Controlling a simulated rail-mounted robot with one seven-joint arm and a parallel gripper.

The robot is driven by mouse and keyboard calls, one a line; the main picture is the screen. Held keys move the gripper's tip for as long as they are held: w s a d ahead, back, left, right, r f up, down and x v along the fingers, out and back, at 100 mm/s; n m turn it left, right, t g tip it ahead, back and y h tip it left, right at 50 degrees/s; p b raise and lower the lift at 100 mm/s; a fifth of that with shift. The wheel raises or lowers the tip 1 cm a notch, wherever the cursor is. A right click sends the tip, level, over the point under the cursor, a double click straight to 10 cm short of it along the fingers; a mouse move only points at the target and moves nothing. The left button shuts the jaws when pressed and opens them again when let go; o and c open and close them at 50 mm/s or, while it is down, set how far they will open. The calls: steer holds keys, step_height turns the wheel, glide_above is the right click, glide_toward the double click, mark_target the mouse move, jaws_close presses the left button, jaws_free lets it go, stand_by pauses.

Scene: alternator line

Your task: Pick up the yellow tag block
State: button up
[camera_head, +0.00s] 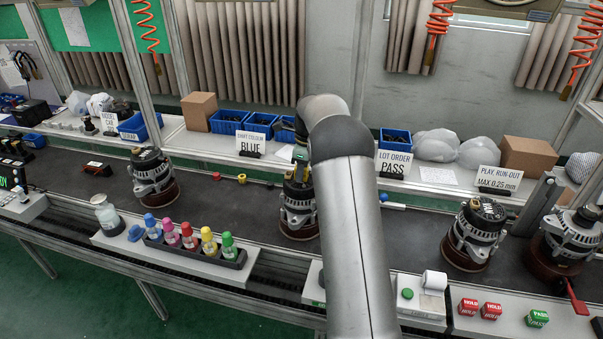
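I cannot make out a block that is clearly the yellow tag block. A small yellow piece (242,178) lies on the dark belt left of the middle, too small to identify. Another yellow patch (301,154) shows above the middle alternator (298,203), beside my arm; I cannot tell what it belongs to. Two red HOLD blocks (468,307) (491,310) and a green PASS block (537,318) sit on the front ledge at the right. My arm rises through the middle and hides part of the belt and ledge.
Other alternators (152,176) (475,234) (568,238) stand along the belt. A dark rack (195,250) of coloured bottles and a glass flask (106,214) are on the front ledge. Blue bins (228,121), signs (393,163) and boxes (198,111) line the back shelf.

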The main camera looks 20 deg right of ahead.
steer(key=shift+c, duration=1.3)
steer(key=shift+r, duration=0.15)
